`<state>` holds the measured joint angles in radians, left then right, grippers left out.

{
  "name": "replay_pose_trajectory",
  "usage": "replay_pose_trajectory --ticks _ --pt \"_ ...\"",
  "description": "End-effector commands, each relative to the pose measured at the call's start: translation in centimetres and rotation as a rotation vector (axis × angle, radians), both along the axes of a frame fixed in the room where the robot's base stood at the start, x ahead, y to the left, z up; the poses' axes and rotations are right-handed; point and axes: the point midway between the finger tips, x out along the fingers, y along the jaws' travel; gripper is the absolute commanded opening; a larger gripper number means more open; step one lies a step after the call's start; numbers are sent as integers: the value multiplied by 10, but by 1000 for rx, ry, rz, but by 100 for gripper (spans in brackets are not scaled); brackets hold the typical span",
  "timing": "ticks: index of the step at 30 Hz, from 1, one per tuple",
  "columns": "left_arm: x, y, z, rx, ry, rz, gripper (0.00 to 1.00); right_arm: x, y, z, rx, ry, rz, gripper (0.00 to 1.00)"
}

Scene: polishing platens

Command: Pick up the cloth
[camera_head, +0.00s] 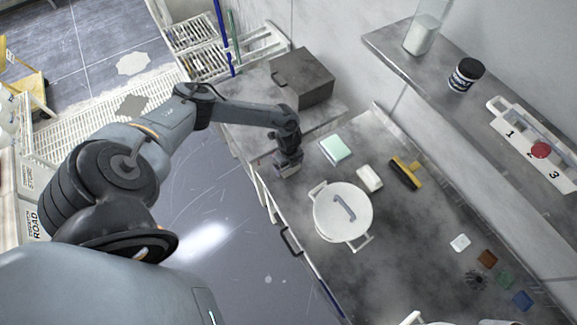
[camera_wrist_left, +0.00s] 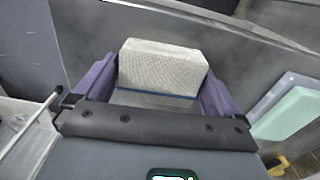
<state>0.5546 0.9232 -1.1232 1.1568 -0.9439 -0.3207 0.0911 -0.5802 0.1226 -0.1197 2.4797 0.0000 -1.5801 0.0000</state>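The cloth is a pale grey, woven-looking folded block with a blue stripe along its lower part; it shows in the left wrist view (camera_wrist_left: 160,70). It sits between the two purple-sided fingers of my left gripper (camera_wrist_left: 158,88) and fills the gap, with a finger against each side. In the head view my left gripper (camera_head: 288,168) points down at the counter's front edge. The cloth is mostly hidden by the gripper there, and I cannot tell whether it still touches the counter. My right gripper is not in view.
A mint-green pad (camera_head: 336,148) lies right of the gripper. A white lidded pot (camera_head: 330,222), a white block (camera_head: 369,178) and a yellow-black brush (camera_head: 405,173) stand nearby. A dark box (camera_head: 303,78) is behind. A shelf (camera_head: 465,110) overhangs at right.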

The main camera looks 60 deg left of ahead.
Motion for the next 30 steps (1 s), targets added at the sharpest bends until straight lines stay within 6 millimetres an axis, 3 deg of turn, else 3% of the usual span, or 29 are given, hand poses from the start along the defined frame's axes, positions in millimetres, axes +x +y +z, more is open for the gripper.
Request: replay_pose_trajectory --ticks 1,6,17,30 --pt "0 0 0 0 0 0 89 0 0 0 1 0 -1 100" --pt "0 0 0 0 0 0 65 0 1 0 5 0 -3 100" --pt "1 0 10 -1 -2 1 64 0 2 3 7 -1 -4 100" --pt "1 1 80 0 -2 -2 64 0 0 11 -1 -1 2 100"
